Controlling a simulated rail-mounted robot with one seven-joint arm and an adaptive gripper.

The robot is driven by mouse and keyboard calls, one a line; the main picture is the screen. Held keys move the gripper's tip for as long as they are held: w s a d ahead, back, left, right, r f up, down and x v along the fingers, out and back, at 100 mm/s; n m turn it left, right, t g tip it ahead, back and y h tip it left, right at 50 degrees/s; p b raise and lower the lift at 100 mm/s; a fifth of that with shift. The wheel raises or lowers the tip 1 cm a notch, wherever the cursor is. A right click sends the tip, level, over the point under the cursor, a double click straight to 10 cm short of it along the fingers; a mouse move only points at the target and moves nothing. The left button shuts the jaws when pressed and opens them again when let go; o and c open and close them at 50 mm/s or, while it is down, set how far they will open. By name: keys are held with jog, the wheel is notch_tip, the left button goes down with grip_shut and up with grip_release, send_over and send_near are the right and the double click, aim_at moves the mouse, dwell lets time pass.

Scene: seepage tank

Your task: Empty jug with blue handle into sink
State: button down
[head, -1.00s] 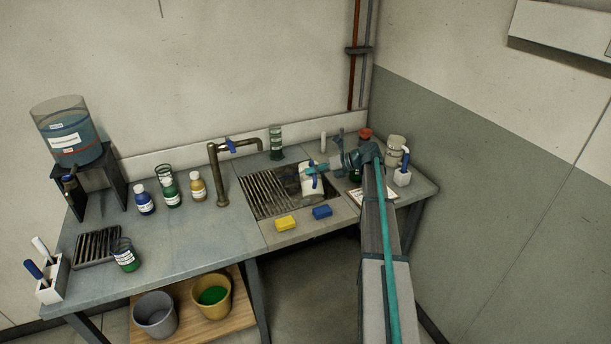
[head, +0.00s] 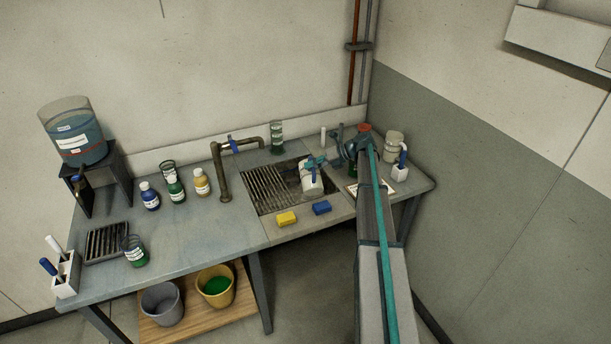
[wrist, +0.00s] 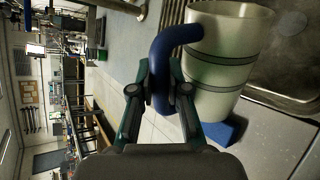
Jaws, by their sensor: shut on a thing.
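The jug, a pale vessel with dark bands (wrist: 215,70) and a blue handle (wrist: 165,50), is over the sink basin (head: 288,202); it also shows in the head view as a white jug (head: 311,182). Against the room in the wrist view it lies tipped well over, its rim towards the top of that picture. My gripper (wrist: 160,92) is shut on the blue handle, beside the jug's body; it is small in the head view (head: 313,163). I see no liquid stream, and the jug's inside is mostly hidden.
A slatted drainer (head: 268,190) covers the sink's left side. A yellow sponge (head: 287,218) and a blue sponge (head: 322,208) lie on the front edge. A tap (head: 224,175) stands left, a green-banded beaker (head: 276,138) behind. Bottles and a pale jar (head: 394,146) flank the sink.

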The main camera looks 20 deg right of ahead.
jog(key=shift+w+d+m+g, duration=0.15)
jog(key=shift+w+m+g, duration=0.15)
jog(key=shift+w+g, duration=0.15)
dwell(0.3)
jog(key=shift+w, duration=0.2)
jog(key=shift+w+f, duration=0.2)
jog(key=shift+w, duration=0.1)
jog(key=shift+w+d+f, duration=0.1)
jog(key=shift+w, duration=0.1)
jog(key=shift+w+f+m+g, duration=0.15)
jog(key=shift+w+m+g, duration=0.1)
jog(key=shift+w+m, duration=0.05)
jog(key=shift+w+d, duration=0.1)
jog(key=shift+w+d+f+g, duration=0.1)
jog(key=shift+w+f+g, duration=0.25)
jog(key=shift+w, duration=0.2)
jog(key=shift+w+d+r+m+g, duration=0.2)
jog(key=shift+w+r+m+g, duration=0.25)
jog(key=shift+w, duration=0.25)
